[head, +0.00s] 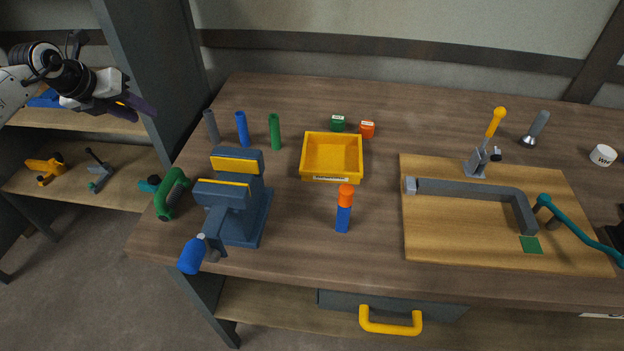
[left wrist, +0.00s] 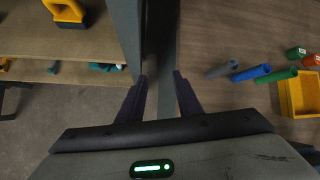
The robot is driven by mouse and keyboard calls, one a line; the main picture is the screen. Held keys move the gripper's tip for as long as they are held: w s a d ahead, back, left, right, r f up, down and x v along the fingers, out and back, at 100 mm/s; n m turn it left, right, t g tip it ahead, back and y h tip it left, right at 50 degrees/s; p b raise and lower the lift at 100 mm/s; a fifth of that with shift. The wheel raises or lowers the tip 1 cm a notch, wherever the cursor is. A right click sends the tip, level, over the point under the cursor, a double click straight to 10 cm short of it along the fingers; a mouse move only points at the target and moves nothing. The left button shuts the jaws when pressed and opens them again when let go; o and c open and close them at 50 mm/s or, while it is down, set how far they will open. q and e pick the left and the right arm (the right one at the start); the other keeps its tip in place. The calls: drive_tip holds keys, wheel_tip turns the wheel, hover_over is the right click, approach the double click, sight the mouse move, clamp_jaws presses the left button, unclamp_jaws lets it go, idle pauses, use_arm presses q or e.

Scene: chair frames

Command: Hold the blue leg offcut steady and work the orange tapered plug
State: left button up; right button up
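The blue leg offcut (head: 343,218) stands upright on the workbench in the head view, in front of the yellow tray. The orange tapered plug (head: 346,194) sits at its top end; how deep it goes in cannot be told. My left gripper (head: 146,108) is at the upper left in the head view, left of the bench and far from the offcut. In the left wrist view its two fingers (left wrist: 158,85) are apart with nothing between them. My right gripper is not in view.
A blue vise (head: 239,213) stands at the bench's left front. Grey, blue (head: 242,129) and green tubes stand behind it. A yellow tray (head: 331,179) is mid-bench. A wooden board (head: 455,247) with a clamp and grey bent leg lies right. Shelves (head: 110,180) are at left.

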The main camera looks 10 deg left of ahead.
use_arm(q)
drive_tip(key=w+d+r+m+g, duration=0.15)
drive_tip(key=d+r+m, duration=0.3)
drive_tip(key=d, duration=0.65)
drive_tip(key=m+g+h, duration=0.3)
drive_tip(key=m+g, duration=0.3)
drive_tip(key=m, duration=1)
hover_over(339, 212)
drive_tip(key=w+a, duration=0.1)
drive_tip(key=a, duration=0.1)
wheel_tip(339, 212, down, 5)
drive_tip(key=x, duration=0.7)
drive_tip(key=shift+w+a+f, duration=0.1)
drive_tip(key=shift+w+a, duration=0.1)
clamp_jaws()
drive_tip(key=shift+f, duration=0.15)
